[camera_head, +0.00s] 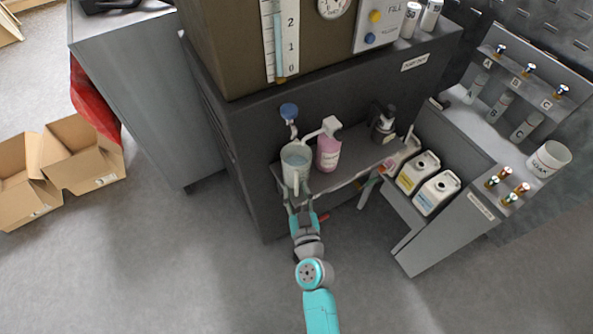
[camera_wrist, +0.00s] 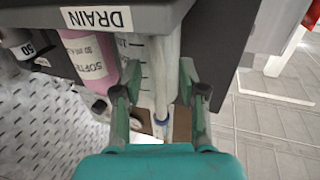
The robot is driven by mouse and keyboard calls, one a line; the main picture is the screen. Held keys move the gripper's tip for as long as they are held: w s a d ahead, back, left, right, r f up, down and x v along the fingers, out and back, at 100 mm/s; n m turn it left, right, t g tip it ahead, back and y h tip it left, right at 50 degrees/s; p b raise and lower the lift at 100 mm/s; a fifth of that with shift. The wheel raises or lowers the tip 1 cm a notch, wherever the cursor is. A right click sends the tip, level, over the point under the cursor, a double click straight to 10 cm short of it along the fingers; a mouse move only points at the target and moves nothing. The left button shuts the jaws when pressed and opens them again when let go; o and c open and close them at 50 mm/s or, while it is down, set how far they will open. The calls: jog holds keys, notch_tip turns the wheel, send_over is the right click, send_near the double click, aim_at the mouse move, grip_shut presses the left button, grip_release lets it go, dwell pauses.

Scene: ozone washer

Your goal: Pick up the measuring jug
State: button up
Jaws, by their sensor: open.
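The measuring jug (camera_head: 296,160) is a pale, translucent, upright vessel on the grey shelf of the machine, below a blue-topped tap. Its handle (camera_head: 296,183) faces my gripper. My gripper (camera_head: 301,207) is open, just in front of the jug. In the wrist view, the jug (camera_wrist: 136,52) shows dark scale marks, and its pale handle lies between the two spread fingers of my gripper (camera_wrist: 161,95). I cannot tell whether either finger touches it. The lower part of the jug is partly hidden by my gripper.
A pink softener bottle (camera_head: 328,153) stands close to the right of the jug. A dark bottle (camera_head: 383,123) stands further right on the shelf (camera_head: 352,168). White canisters (camera_head: 437,192) sit in a lower rack at right. Cardboard boxes (camera_head: 84,152) lie on the left floor.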

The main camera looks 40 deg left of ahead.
jog(key=shift+c, duration=0.3)
grip_shut()
jog(key=shift+a+r, duration=0.1)
jog(key=shift+r, duration=0.35)
jog(key=shift+r, duration=0.25)
jog(key=v, duration=1.8)
dwell(0.5)
